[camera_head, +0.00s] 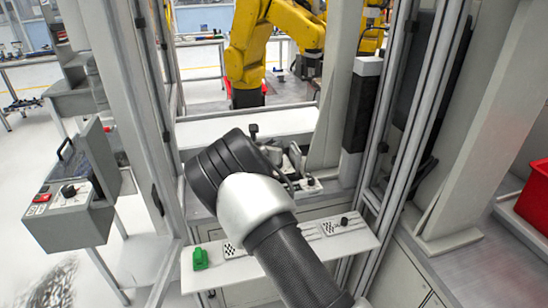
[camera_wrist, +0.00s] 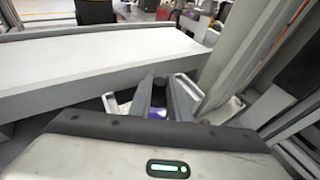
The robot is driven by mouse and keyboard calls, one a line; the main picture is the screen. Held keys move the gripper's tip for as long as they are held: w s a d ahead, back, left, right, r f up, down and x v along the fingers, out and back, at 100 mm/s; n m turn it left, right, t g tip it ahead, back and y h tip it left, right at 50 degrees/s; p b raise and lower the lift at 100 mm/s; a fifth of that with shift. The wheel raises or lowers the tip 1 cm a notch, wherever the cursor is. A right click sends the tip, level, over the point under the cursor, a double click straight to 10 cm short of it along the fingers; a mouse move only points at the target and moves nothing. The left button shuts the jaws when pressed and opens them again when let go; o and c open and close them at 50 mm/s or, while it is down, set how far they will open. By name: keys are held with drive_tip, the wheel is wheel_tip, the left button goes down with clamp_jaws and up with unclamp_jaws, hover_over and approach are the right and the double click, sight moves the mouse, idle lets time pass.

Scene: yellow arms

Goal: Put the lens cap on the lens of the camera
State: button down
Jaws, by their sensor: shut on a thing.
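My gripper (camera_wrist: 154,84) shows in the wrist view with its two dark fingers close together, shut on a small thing. What it holds is almost wholly hidden between the fingers; it is likely the lens cap, but its shape cannot be made out. In the head view my black and white wrist covers the fingers, near the white bench. I cannot make out the camera or its lens clearly in either view. Blurred purple and white patches show below and behind the fingers in the wrist view.
A white bench top (camera_head: 205,133) lies beyond my wrist. A narrow white shelf (camera_head: 215,277) carries a green object (camera_head: 200,258), checkered plates and a small black object (camera_head: 344,221). Metal posts (camera_head: 395,120) stand close on the right. A yellow robot arm (camera_head: 245,55) stands behind.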

drive_tip(key=shift+f, duration=2.35)
drive_tip(key=shift+f, duration=0.2)
drive_tip(key=c, duration=1.9)
unclamp_jaws()
drive_tip(key=shift+r, duration=0.1)
